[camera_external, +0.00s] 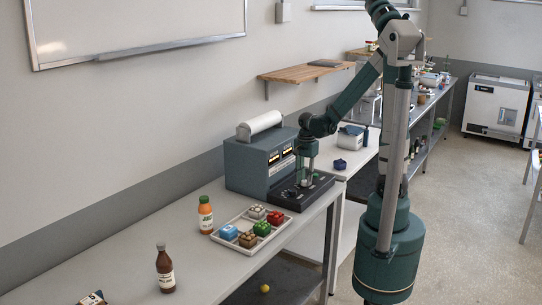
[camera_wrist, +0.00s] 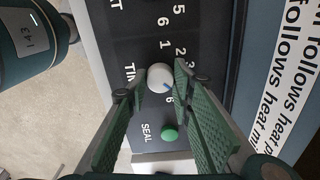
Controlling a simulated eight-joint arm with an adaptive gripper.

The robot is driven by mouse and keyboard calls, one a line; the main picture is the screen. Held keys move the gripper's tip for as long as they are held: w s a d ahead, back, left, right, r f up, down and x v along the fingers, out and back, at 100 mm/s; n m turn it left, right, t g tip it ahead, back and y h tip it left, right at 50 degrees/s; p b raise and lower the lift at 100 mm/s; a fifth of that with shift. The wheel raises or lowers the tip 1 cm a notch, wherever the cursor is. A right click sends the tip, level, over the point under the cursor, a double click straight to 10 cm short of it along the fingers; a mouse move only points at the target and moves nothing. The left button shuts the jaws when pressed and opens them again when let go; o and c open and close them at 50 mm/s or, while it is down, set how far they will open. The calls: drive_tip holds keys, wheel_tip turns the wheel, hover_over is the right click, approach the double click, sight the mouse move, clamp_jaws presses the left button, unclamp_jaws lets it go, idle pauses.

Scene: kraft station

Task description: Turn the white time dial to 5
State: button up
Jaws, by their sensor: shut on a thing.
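The white time dial (camera_wrist: 159,78) sits on a black control panel, between my two fingertips in the wrist view. My gripper (camera_wrist: 160,79) is shut on it, one finger at each side. The dial's blue mark points to the lower right, between the right finger and a printed 6 (camera_wrist: 170,100). A 1 shows above the dial, and 2 and 3 at its upper right. The right finger hides the part of the scale where the 5 may be. In the external view my gripper (camera_external: 306,180) points down at the panel, and the dial is too small to read there.
A green button (camera_wrist: 169,134) marked SEAL lies below the dial. The grey-blue machine (camera_external: 258,158) rises behind the panel.

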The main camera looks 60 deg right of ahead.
sight(305, 181)
drive_tip(key=o, duration=0.9)
drive_tip(key=shift+r, duration=0.1)
drive_tip(key=shift+r, duration=5.9)
